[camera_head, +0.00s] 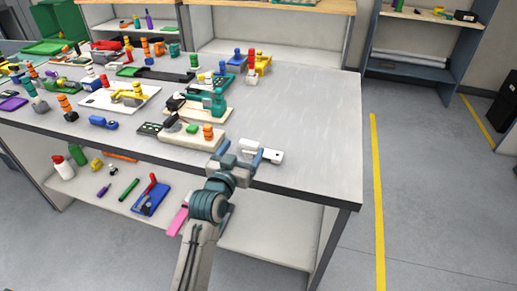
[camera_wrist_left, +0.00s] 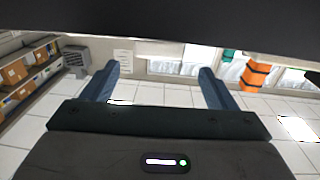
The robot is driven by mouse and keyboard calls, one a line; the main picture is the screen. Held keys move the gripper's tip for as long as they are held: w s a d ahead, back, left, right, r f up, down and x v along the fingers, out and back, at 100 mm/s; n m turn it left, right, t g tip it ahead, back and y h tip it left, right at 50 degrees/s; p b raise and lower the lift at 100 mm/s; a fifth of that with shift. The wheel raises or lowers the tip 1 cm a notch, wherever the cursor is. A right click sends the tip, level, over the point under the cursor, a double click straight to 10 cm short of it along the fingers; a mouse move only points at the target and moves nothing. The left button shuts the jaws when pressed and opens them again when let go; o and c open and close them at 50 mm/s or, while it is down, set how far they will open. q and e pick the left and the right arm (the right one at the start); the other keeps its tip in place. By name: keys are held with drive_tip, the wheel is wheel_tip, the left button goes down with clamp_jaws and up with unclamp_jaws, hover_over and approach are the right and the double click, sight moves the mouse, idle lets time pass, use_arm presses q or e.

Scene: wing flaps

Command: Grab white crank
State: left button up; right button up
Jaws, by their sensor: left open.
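My left gripper (camera_head: 240,153) is over the front edge of the grey table, with its blue fingers spread apart and nothing between them. In the left wrist view the open gripper (camera_wrist_left: 160,70) shows a clear gap between the fingers. A white piece with a small dark spot (camera_head: 270,154) is right beside the fingers in the head view, at the table's front edge. It looks like the white crank, but its shape is partly hidden by the gripper. I cannot tell whether a finger touches it. My right gripper is in neither view.
A white board with a yellow clamp (camera_head: 128,95) is farther left. The table's right part (camera_head: 310,120) is bare. A lower shelf holds loose tools.

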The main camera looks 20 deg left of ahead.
sight(248, 144)
use_arm(q)
drive_tip(key=w, duration=0.3)
drive_tip(key=w+p, duration=0.1)
drive_tip(key=w, duration=0.1)
drive_tip(key=shift+w+d+f, duration=0.2)
drive_tip(key=shift+d+f, duration=0.1)
drive_tip(key=shift+f, duration=0.05)
drive_tip(key=shift+s, duration=0.1)
drive_tip(key=c, duration=1.1)
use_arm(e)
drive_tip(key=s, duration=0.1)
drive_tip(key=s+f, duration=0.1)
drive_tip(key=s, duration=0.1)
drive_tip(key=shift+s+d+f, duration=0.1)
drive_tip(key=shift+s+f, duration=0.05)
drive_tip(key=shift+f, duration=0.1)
